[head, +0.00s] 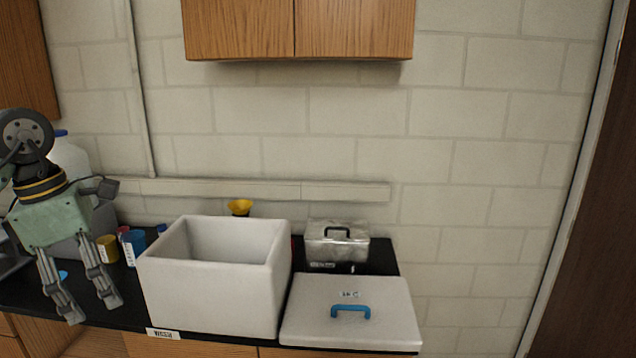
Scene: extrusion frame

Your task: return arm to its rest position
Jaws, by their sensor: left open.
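My left gripper (90,300) hangs at the left of the head view, fingers pointing down. Its two grey fingers are apart with nothing between them. It is over the front part of the black counter (120,314), to the left of a white open box (210,296), and apart from that box. My right gripper is not in view.
The white lid (350,318) with a blue handle lies right of the box, a metal case (337,243) behind it. A yellow funnel (240,206) and cups (133,243) stand further back. A wooden cabinet (298,28) hangs above. Air above the box is free.

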